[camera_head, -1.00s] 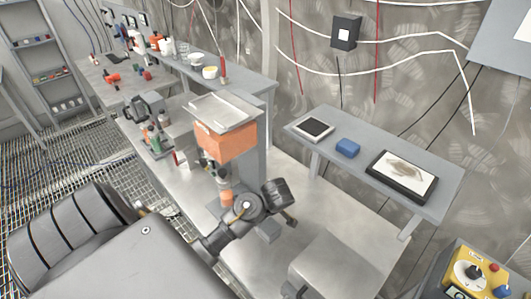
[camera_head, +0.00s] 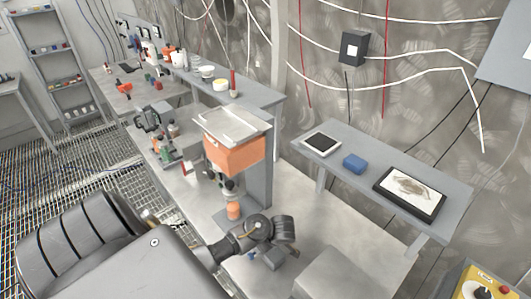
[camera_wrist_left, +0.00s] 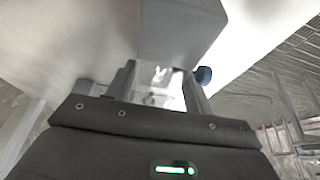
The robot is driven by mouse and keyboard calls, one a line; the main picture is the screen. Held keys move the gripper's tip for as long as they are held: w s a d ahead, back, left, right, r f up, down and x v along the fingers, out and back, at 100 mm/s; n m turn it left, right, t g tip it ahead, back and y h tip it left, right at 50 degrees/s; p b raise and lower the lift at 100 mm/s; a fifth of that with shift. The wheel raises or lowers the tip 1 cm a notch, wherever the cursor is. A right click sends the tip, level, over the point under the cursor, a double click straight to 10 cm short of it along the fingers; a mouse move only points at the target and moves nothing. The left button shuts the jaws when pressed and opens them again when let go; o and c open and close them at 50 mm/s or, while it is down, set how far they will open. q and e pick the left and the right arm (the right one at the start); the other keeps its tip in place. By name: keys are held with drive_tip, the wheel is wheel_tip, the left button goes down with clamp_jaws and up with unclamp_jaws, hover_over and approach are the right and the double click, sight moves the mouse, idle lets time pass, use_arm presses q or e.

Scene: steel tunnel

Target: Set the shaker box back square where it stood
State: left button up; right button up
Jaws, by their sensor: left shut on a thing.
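I take the grey box (camera_wrist_left: 180,30) just past the fingertips in the left wrist view to be the shaker box. A dark blue knob (camera_wrist_left: 203,74) shows beside one finger. In the head view a small grey block (camera_head: 275,259) at the end of my left arm seems to be this box, low over the pale bench. My left gripper (camera_wrist_left: 160,88) is shut on it. In the head view the black wrist hides most of the fingers. I cannot tell whether the box touches the bench or sits square. My right gripper is not in view.
A large grey block (camera_head: 335,278) stands close on the right. Bare bench lies between.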

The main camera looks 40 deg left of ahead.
use_arm(q)
drive_tip(key=shift+f, duration=0.15)
drive_tip(key=shift+f, duration=0.15)
drive_tip(key=o, duration=1.5)
drive_tip(key=shift+o, duration=0.2)
